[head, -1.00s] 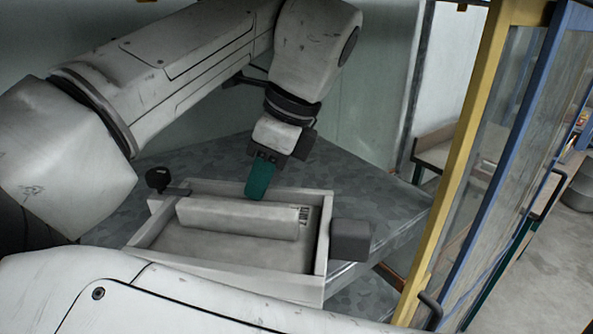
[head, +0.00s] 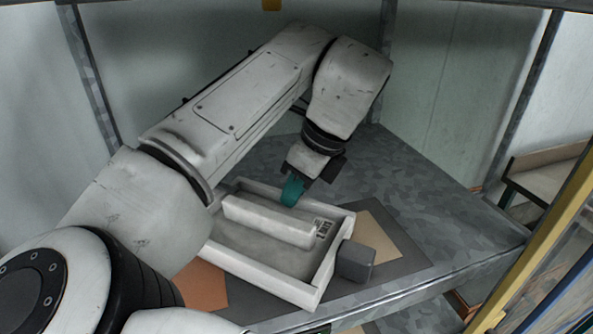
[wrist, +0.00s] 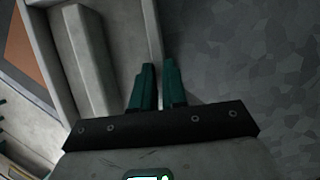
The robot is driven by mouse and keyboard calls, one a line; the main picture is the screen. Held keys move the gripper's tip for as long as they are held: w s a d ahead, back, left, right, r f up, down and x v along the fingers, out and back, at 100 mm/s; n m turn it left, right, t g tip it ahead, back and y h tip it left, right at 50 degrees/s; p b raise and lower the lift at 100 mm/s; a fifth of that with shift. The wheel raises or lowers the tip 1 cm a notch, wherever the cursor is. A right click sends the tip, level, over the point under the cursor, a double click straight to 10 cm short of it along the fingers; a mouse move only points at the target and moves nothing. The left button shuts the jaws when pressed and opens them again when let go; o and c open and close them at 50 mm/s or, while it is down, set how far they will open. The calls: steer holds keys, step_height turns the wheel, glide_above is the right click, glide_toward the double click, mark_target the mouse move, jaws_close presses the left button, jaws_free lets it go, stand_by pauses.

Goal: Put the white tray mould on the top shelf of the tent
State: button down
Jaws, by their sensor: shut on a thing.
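The white tray mould (head: 262,283) is a shallow open box with a raised white block inside and a small printed label at its right end. It appears level over the grey speckled shelf (head: 440,205); I cannot tell whether it touches it. My gripper (head: 291,192), with teal fingers, is shut on the mould's far wall. In the wrist view the fingers (wrist: 158,88) sit on either side of the mould's wall (wrist: 151,42). My arm hides part of the mould's left end.
A dark mat (head: 405,262) with orange and tan patches lies beneath the mould. A grey block (head: 357,260) is at the mould's right end. Metal posts (head: 387,65) and a yellow frame (head: 545,240) bound the space. The shelf is clear at the right.

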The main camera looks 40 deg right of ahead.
steer(key=c, duration=1.2)
jaws_free()
steer(key=shift+f, duration=0.1)
steer(key=shift+o, duration=0.2)
steer(key=v, duration=0.1)
steer(key=b+v, duration=0.1)
steer(key=v, duration=0.1)
steer(key=s+b+v, duration=0.1)
steer(key=v, duration=0.1)
steer(key=shift+d, duration=0.45)
steer(key=s+d+b, duration=0.2)
steer(key=s+d, duration=0.3)
steer(key=s, duration=0.4)
steer(key=shift+d, duration=0.25)
steer(key=shift+s, duration=0.15)
